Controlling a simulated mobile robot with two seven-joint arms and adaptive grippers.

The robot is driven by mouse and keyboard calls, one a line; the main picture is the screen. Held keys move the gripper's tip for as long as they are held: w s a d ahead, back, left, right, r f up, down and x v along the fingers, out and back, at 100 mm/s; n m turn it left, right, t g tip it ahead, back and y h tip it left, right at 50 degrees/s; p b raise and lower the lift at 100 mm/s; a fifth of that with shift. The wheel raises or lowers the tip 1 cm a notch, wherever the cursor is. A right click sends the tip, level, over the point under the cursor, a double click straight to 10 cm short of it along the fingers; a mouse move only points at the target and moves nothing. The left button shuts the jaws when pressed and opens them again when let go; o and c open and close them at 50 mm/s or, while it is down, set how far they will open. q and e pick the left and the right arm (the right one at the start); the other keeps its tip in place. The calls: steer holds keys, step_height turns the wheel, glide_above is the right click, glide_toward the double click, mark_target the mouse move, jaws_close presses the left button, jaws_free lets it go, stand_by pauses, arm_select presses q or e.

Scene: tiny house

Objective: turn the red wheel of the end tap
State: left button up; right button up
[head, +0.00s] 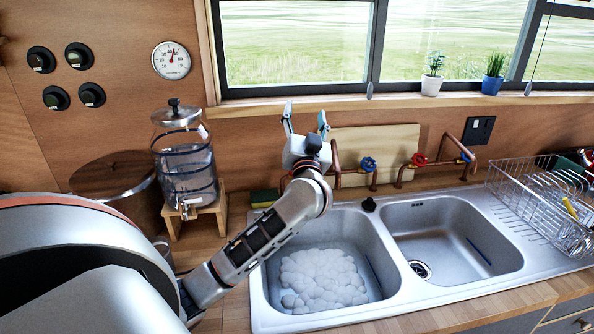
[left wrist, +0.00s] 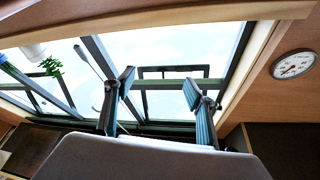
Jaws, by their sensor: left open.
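My left gripper (head: 305,115) is raised in front of the wall above the left sink basin, fingers pointing up, open and empty. Its two fingers also show apart in the left wrist view (left wrist: 160,92), against the window. Copper tap pipes (head: 338,160) run along the wall behind the sink. A red wheel (head: 419,160) sits on the right-hand pipework, well right of my gripper, with a blue wheel (head: 466,157) farther right. Another blue wheel (head: 369,163) is nearer my gripper. My gripper and wrist hide part of the pipework at its left end; no red wheel shows there. My right gripper is not in view.
The left basin (head: 375,270) holds white foam; the right basin (head: 450,240) is empty. A glass dispenser (head: 187,165) stands left of my forearm. A dish rack (head: 540,205) is at the right. Potted plants (head: 432,80) stand on the windowsill (head: 400,100).

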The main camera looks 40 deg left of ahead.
arm_select(q)
step_height(320, 180, down, 18)
steer(key=a+n+g+h, duration=0.2)
steer(key=n+g+h, duration=0.25)
steer(key=g, duration=0.25)
steer(key=shift+m+h, duration=0.25)
steer(key=shift+x, duration=3.6)
steer(key=shift+s, duration=0.1)
steer(key=c, duration=1.1)
